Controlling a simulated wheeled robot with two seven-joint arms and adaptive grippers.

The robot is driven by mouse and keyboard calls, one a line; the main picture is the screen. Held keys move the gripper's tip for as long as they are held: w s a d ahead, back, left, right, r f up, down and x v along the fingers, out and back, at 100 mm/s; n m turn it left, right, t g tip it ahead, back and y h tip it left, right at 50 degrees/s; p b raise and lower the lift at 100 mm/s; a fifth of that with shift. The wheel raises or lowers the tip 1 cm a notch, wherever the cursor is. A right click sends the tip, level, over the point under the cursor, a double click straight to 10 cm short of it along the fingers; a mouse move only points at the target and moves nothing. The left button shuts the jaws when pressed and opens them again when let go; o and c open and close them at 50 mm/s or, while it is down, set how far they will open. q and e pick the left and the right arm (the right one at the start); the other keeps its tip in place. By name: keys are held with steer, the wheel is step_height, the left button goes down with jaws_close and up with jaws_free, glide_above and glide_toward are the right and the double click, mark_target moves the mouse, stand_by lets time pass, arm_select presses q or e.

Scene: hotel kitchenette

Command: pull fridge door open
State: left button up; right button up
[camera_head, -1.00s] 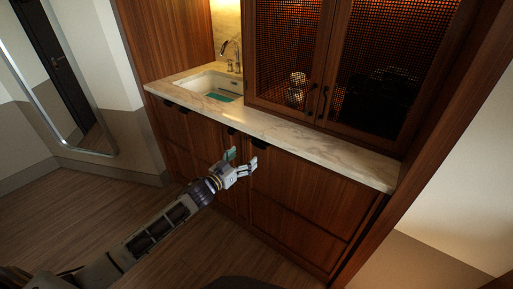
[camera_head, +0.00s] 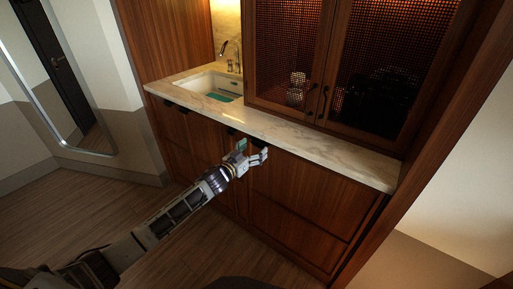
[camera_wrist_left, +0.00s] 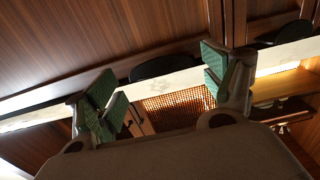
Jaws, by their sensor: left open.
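No door is marked as a fridge. A wide wooden front panel (camera_head: 310,198) under the counter, possibly the fridge door, is shut. My left gripper (camera_head: 254,151) is open and empty in front of the cabinet, just below the counter edge, near this panel's upper left corner. In the left wrist view, the green-padded fingers of the gripper (camera_wrist_left: 162,88) stand wide apart. A dark handle (camera_wrist_left: 165,66) shows between and beyond them, at the edge of a wooden panel (camera_wrist_left: 100,38). I cannot tell any contact. My right gripper is not in view.
The marble counter (camera_head: 300,138) overhangs the lower fronts, with a sink (camera_head: 212,85) at its left. Mesh-fronted upper cabinets (camera_head: 375,75) stand on it. Another dark handle (camera_wrist_left: 282,34) shows in the left wrist view. The wooden floor (camera_head: 70,215) is clear at left.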

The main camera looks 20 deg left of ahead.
arm_select(q)
steer(key=shift+x, duration=1.1)
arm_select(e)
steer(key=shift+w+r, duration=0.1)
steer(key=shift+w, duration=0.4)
arm_select(q)
steer(key=c, duration=1.2)
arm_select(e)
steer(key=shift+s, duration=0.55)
